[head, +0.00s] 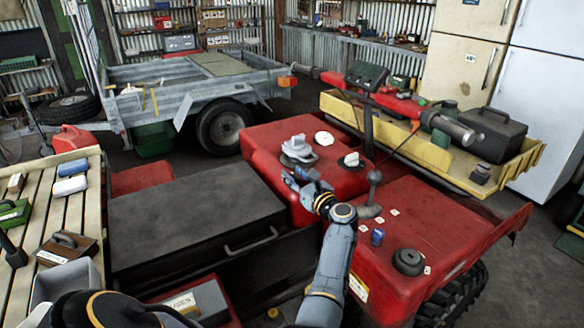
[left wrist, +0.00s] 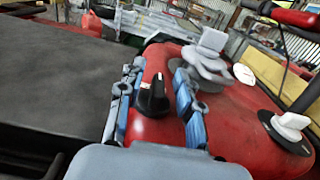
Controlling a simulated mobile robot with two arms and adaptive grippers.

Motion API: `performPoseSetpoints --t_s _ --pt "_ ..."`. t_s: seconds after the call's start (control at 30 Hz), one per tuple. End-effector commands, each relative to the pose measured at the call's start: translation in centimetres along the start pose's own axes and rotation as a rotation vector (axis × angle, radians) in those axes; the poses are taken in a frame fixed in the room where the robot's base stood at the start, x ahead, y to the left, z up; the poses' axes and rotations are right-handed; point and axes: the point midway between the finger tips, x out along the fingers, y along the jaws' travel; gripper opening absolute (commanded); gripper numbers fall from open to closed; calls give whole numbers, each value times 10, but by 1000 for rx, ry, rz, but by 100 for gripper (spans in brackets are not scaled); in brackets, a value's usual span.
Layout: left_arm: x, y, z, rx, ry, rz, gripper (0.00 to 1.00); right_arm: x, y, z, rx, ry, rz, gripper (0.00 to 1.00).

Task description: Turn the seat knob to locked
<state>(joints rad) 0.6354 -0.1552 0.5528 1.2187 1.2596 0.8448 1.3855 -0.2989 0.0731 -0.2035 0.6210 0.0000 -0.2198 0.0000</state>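A black knob (left wrist: 153,97) with a white pointer mark stands on the red bodywork (left wrist: 150,126) in the left wrist view; its pointer faces roughly away from the camera. No label beside it is readable. My left gripper (left wrist: 158,76) is open, with one blue-grey finger on each side of the knob. Gaps show between knob and fingers, so it is not gripped. In the head view my left gripper (head: 304,181) is low at the near left edge of the red bodywork (head: 262,140) and hides the knob. My right gripper is not seen.
A grey-white handle (head: 298,149), a white disc (head: 323,138) and a white knob on a black base (head: 351,160) stand just beyond the gripper. A black box lid (head: 190,212) lies left.

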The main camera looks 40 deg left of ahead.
Motion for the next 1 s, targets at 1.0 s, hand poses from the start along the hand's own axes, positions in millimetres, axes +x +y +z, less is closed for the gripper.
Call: performPoseSetpoints --t_s 1.0 --pt "1 2 0 3 4 -79 0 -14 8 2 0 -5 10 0"
